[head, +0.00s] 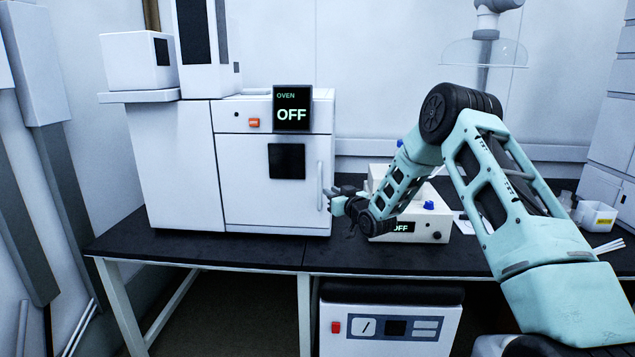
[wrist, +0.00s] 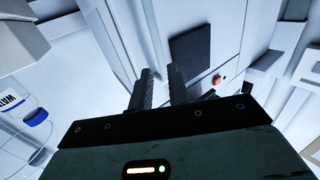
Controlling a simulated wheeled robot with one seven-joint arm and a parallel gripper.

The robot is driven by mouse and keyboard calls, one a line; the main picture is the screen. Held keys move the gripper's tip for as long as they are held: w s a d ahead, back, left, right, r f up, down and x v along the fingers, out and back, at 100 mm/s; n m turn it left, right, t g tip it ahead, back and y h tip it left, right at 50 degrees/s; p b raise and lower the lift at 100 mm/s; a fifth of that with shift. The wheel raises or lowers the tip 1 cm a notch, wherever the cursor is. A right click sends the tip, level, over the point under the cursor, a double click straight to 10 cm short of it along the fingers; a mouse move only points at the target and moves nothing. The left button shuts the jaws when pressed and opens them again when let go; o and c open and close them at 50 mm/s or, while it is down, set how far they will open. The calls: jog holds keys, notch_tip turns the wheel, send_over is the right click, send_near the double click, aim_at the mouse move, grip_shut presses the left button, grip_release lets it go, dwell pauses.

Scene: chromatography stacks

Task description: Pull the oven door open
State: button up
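The oven (head: 250,165) is a white cabinet on the black bench, with a display reading OFF. Its door (head: 245,190) looks shut and has a dark square window (head: 287,161). A pale vertical handle (head: 320,185) runs along the door's right edge. My gripper (head: 331,198) is at the lower part of this handle, just to its right. In the wrist view, my gripper's two dark fingers (wrist: 161,82) are apart, with the handle (wrist: 155,35) running toward the gap between them. I see no clear contact with the handle. The window (wrist: 190,52) shows right of the fingers.
A low white device (head: 435,205) with blue knobs stands behind and beside my wrist on the bench (head: 220,250). A red button (head: 253,122) is on the oven's upper panel. The bench in front of the oven door is clear. A blue-capped bottle (wrist: 35,118) shows at left in the wrist view.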

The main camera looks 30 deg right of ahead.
aim_at(320, 184)
jog(key=w+p, duration=0.1)
jog(key=w, duration=0.7)
jog(key=shift+w, duration=0.4)
grip_shut()
